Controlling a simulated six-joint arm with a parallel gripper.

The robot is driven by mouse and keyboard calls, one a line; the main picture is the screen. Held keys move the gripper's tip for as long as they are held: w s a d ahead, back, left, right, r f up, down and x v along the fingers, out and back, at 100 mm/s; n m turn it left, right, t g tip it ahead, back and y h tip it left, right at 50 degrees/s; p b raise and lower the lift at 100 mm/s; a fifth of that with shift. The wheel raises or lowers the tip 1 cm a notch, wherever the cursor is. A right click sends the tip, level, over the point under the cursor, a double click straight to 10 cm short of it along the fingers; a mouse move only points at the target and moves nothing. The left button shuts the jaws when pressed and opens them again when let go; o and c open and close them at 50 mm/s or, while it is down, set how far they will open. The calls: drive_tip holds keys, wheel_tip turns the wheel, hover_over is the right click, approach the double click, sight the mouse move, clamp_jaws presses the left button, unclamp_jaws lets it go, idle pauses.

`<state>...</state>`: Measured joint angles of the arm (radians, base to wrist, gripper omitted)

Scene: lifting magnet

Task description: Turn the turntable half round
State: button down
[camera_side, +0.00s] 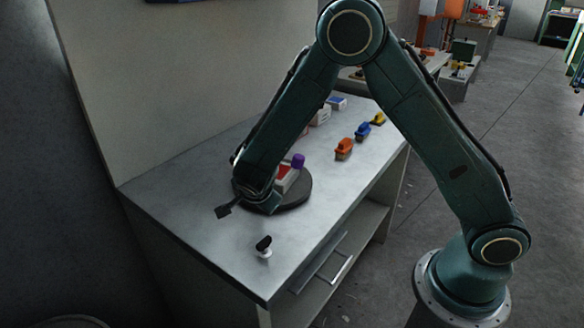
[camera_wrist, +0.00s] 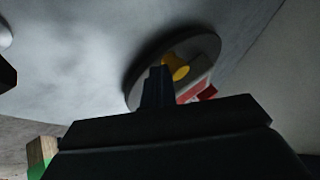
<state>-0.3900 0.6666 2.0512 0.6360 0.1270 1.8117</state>
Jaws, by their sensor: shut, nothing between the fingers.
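The turntable (camera_side: 298,197) is a dark round disc on the grey bench, partly hidden by my arm in the side view. It also shows in the wrist view (camera_wrist: 207,46). On it stand a white and red box (camera_side: 286,178) and a purple-topped item (camera_side: 298,160). The wrist view shows a yellow item (camera_wrist: 177,67) on the disc, beside the red and white box. My gripper (camera_wrist: 157,88) is shut and empty, its fingers in front of the disc in the wrist view. In the side view it is low at the disc's left part; I cannot tell whether it touches anything.
A black-handled item with a white base (camera_side: 264,248) stands on the bench's near part. Orange (camera_side: 344,148), blue (camera_side: 363,131) and yellow (camera_side: 378,118) wood-based items line the right edge. White boxes (camera_side: 321,116) stand behind. A wall bounds the back. The bench's left part is clear.

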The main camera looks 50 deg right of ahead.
drive_tip(key=shift+w, duration=0.2)
drive_tip(key=shift+w+a+m+g+h, duration=0.25)
drive_tip(key=shift+w+m+g, duration=0.1)
drive_tip(key=shift+w+m, duration=0.3)
drive_tip(key=shift+w+a+m+g+h, duration=0.25)
drive_tip(key=shift+w+m+g, duration=0.1)
drive_tip(key=shift+w+m, duration=0.3)
drive_tip(key=shift+w+m+g+h, duration=0.4)
drive_tip(key=shift+w+m+g, duration=0.5)
drive_tip(key=shift+w+m, duration=0.6)
drive_tip(key=shift+w+d, duration=0.2)
drive_tip(key=shift+w, duration=0.75)
drive_tip(key=shift+w+d, duration=0.2)
drive_tip(key=shift+w, duration=0.75)
drive_tip(key=shift+w+d, duration=0.4)
drive_tip(key=shift+w, duration=0.3)
drive_tip(key=shift+w+d, duration=0.35)
drive_tip(key=shift+w, duration=0.3)
drive_tip(key=shift+w+d, duration=0.85)
drive_tip(key=shift+w, duration=0.15)
drive_tip(key=shift+w+d, duration=0.8)
drive_tip(key=shift+d, duration=0.3)
drive_tip(key=shift+w+d, duration=0.3)
drive_tip(key=shift+d, duration=0.3)
drive_tip(key=shift+w+d, duration=0.25)
drive_tip(key=shift+d, duration=0.3)
